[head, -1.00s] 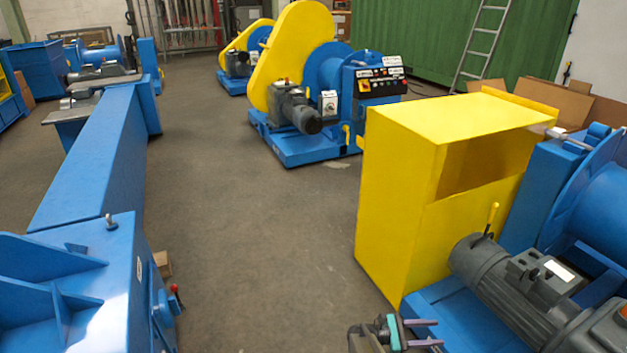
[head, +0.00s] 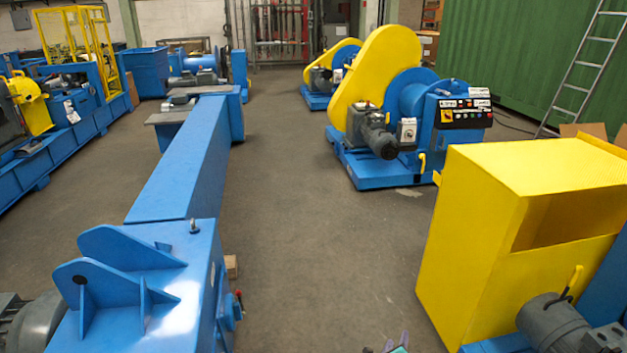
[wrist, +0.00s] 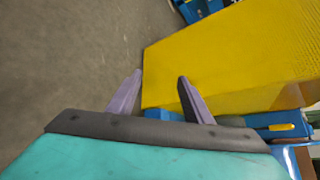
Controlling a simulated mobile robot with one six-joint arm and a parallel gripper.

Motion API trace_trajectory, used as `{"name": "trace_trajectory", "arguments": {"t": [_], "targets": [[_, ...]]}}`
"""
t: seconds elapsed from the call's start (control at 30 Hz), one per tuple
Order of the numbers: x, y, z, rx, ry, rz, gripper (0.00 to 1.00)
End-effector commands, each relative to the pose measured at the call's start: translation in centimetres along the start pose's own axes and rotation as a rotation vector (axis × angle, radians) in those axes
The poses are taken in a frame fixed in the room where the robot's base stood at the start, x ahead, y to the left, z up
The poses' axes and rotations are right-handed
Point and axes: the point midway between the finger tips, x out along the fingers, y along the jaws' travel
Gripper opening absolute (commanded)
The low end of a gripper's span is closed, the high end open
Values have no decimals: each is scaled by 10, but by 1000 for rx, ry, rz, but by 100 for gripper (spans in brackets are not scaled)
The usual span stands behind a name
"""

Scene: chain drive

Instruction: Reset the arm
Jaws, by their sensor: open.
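My gripper (wrist: 160,92) shows in the wrist view with its two purple fingers apart and nothing between them. Beyond the fingers are grey floor on the left and the yellow guard box (wrist: 235,50) on the right. I cannot tell how far the fingertips are from the box. In the head view only a small tip of my gripper (head: 402,346) shows at the bottom edge, to the left of the yellow guard box (head: 480,235). The rest of my arm is out of view there.
A long blue beam machine (head: 185,165) runs along the left. A blue winch with a yellow cover (head: 385,70) stands ahead, before a green container (head: 530,60). A grey motor (head: 552,325) sits at lower right. The floor (head: 300,220) between the machines is clear.

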Motion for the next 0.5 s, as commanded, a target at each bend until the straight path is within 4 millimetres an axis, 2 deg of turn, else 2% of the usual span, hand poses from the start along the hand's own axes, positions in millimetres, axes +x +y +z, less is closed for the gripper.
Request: {"name": "trace_trajectory", "arguments": {"t": [0.1, 0.23, 0.37, 0.5], "targets": [[-20, 29, 15, -172, -45, 138, 46], [-42, 63, 21, -367, -96, 284, 46], [-69, 94, 21, -564, -152, 426, 46], [-100, 123, 11, -777, -215, 575, 46]]}}
